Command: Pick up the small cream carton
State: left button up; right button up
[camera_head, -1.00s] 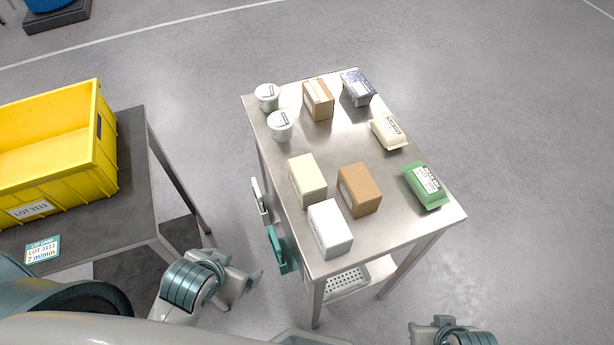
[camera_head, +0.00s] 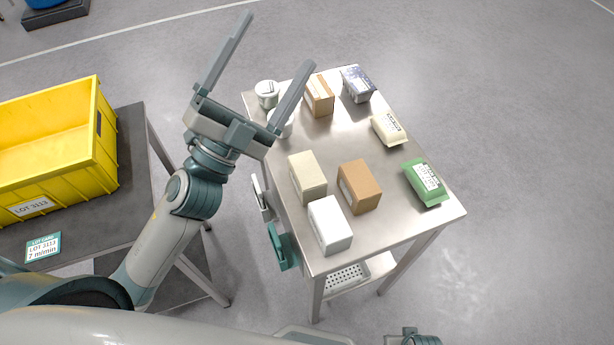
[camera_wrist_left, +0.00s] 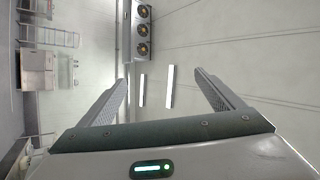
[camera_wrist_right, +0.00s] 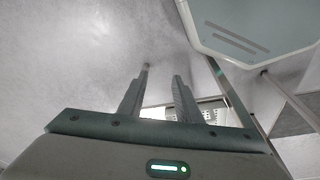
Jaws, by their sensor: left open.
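The small cream carton (camera_head: 307,179) stands on the steel table, behind the white carton (camera_head: 329,225) and left of the brown carton (camera_head: 360,187). My left gripper (camera_head: 279,40) is raised with its fingers wide apart and empty, up and left of the cream carton and apart from it. In the left wrist view its open fingers (camera_wrist_left: 160,78) point at walls and ceiling lights, with no carton in view. My right gripper shows in the right wrist view (camera_wrist_right: 162,72), with its fingers a short way apart and nothing between them.
The steel table (camera_head: 400,230) also holds two white tubs, one (camera_head: 266,93) clear and one partly hidden by my left finger, a tan box (camera_head: 319,96), a dark blue pack (camera_head: 357,85), a cream pack (camera_head: 388,129) and a green pack (camera_head: 427,184). A yellow crate (camera_head: 105,150) stands left.

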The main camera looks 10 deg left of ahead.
pick_arm(q)
jog(key=s+d+r+m+g+h, duration=0.2)
jog(key=s+d+m+g+h, duration=0.25)
jog(key=m+g+h, duration=0.35)
jog(key=s+d+r+m+g+h, duration=0.1)
jog(key=s+d+m+g+h, duration=0.3)
jog(key=m+g, duration=0.5)
jog(key=s+d+f+m+g+y, duration=0.4)
jog(key=f+m, duration=0.3)
jog(key=m, duration=0.4)
jog(key=w+a+f+m+y, duration=0.1)
jog(key=w+a+f+y, duration=0.1)
jog(key=f+y, duration=0.25)
jog(key=w+a+f+m+y, duration=0.1)
jog(key=w+a+f+y, duration=0.15)
jog(key=f, duration=0.25)
jog(key=w+a+f+t+y, duration=0.2)
jog(key=w+a+f+y, duration=0.2)
jog(key=a+y, duration=0.3)
jog(key=w+a, duration=0.1)
jog(key=a, duration=0.2)
jog(key=shift+n, duration=0.4)
pick_arm(e)
jog(key=s+d+f+g, duration=0.1)
jog(key=s+d+f, duration=0.2)
jog(key=s+f, duration=1.6)
jog(key=shift+d+f, duration=0.2)
jog(key=shift+f, duration=0.55)
